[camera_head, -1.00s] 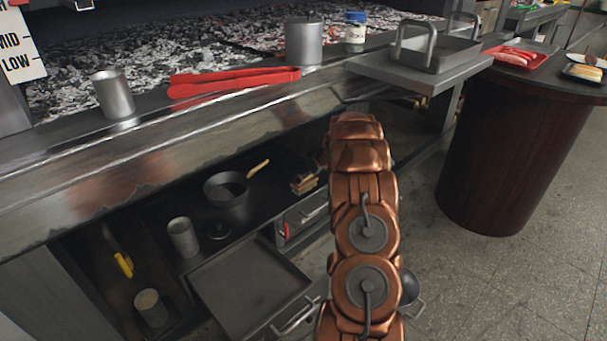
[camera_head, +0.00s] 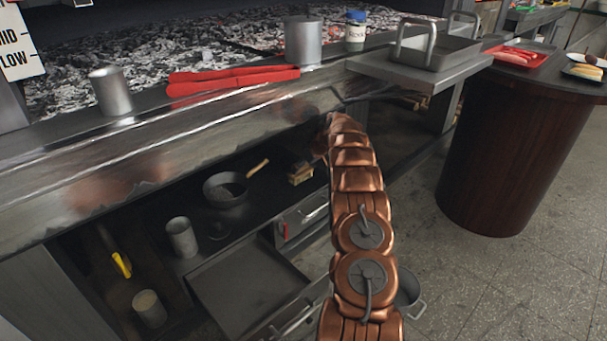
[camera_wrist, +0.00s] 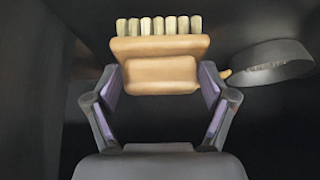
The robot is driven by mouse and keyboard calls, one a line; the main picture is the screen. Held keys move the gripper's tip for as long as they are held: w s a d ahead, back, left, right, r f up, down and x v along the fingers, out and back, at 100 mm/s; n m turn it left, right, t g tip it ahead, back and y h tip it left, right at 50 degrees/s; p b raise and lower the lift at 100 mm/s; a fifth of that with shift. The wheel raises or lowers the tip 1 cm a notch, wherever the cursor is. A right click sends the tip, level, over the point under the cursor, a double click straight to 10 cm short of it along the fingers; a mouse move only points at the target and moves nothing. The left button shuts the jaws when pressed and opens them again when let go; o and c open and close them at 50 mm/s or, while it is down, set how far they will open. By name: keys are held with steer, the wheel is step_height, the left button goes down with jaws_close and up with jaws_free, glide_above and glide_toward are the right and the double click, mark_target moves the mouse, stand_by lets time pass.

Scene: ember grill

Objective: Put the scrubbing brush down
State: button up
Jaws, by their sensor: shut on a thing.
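The scrubbing brush (camera_wrist: 160,62) has a tan wooden block and a row of pale bristles. In the wrist view it sits between the two fingers of my gripper (camera_wrist: 160,80), which is shut on its block. The bristles point to the top of that view. In the head view the brush (camera_head: 300,175) shows small and partly dark on the lower shelf area, left of my arm. My gripper itself is mostly hidden there, under the counter. I cannot tell whether the brush touches the shelf.
A dark pan (camera_head: 226,188) with a wooden handle stands left of the brush; it also shows in the wrist view (camera_wrist: 272,65). A metal cup (camera_head: 181,238) and a grey tray (camera_head: 245,290) lie nearer. The counter edge (camera_head: 190,135) overhangs the shelf.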

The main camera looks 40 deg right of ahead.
mark_target(304, 172)
steer(key=shift+w, duration=0.15)
steer(key=shift+d, duration=0.15)
steer(key=shift+f+b, duration=0.8)
steer(key=shift+f, duration=0.9)
steer(key=shift+f, duration=0.2)
steer(key=o, duration=1.2)
steer(key=shift+v, duration=0.8)
steer(key=p+v, duration=0.2)
steer(key=v, duration=0.8)
steer(key=shift+r+p, duration=0.3)
steer(key=shift+r, duration=0.1)
